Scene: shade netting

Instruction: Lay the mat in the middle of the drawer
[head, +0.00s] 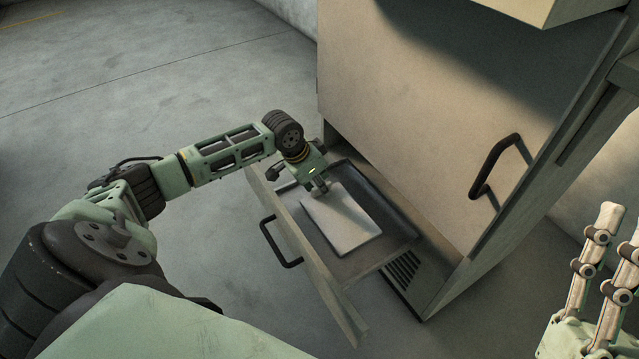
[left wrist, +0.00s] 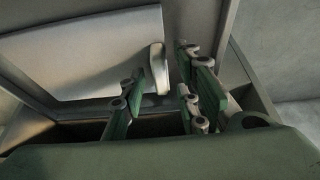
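The pale rectangular mat (head: 345,222) lies flat in the open drawer (head: 303,252), over the drawer's dark floor; it also shows at the left of the left wrist view (left wrist: 85,55). My left gripper (head: 322,188) is low over the drawer, at the mat's far-left end. In the left wrist view its fingers (left wrist: 171,62) are apart with a gap between the tips, beside the mat's edge. I see no mat between them; whether a finger touches it I cannot tell. My right gripper (head: 621,218) is open and empty at the lower right, partly cut off by the picture edge.
The drawer pulls out from the bottom of a beige cabinet (head: 430,110) and has a black handle (head: 279,245) on its front. A second black handle (head: 497,165) is on the cabinet door above. The grey floor (head: 130,90) at the left is clear.

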